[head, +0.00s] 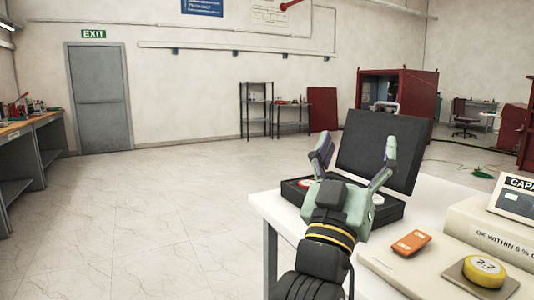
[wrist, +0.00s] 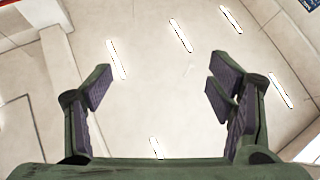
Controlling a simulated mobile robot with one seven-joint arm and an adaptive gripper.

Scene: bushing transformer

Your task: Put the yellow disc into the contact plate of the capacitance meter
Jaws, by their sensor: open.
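The yellow disc (head: 484,270), marked 2.2 on top, lies flat on a metal plate (head: 453,272) at the front right of the head view. This plate is on the low front part of the capacitance meter (head: 492,236), which is cut off by the right edge. My gripper (head: 357,148) is open and empty, with its fingers pointing up, above the table and left of the disc. In the wrist view the open fingers (wrist: 158,90) have only the ceiling and its lights beyond them, and no disc shows there.
A black case (head: 384,148) with its lid up stands behind my gripper, with red and white items partly hidden inside. An orange switch (head: 411,243) is left of the plate. The white table (head: 440,195) has bare room between case and meter. A workbench (head: 40,125) stands far left.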

